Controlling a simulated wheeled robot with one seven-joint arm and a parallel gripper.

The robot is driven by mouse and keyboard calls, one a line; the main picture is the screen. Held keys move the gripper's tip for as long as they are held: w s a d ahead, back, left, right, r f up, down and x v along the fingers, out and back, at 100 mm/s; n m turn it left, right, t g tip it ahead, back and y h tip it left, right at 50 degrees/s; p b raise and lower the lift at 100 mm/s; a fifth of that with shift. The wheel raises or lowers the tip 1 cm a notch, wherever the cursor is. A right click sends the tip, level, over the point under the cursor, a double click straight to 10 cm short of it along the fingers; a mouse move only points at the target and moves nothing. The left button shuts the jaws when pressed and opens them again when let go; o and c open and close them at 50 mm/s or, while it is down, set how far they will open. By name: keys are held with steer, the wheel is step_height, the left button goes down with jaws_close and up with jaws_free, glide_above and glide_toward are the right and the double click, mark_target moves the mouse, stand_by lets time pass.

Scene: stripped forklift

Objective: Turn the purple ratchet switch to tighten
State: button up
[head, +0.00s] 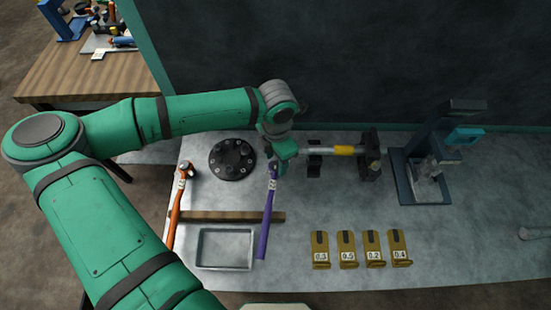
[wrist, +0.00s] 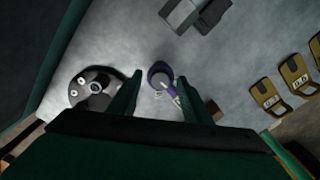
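The purple ratchet (head: 265,220) lies on the grey bench with its handle toward the front edge. Its head end carries a small white label and is partly covered by my gripper (head: 276,163) in the head view. In the wrist view the purple ratchet (wrist: 163,78) shows its round head between and just beyond my two fingertips (wrist: 158,88). The fingers are apart with clear space between them, and nothing is held. I cannot tell whether a finger touches the head. The small switch on the head is too small to make out.
An orange ratchet (head: 178,205) lies to the left, with a black bolted disc (head: 232,159) between. A wooden strip (head: 215,216) and metal tray (head: 225,263) lie in front.

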mark_target(276, 164)
steer(key=shift+a+r, duration=0.1)
steer(key=shift+a, duration=0.05)
step_height(276, 164, up, 11)
steer(key=shift+f, duration=0.2)
stand_by(0.6)
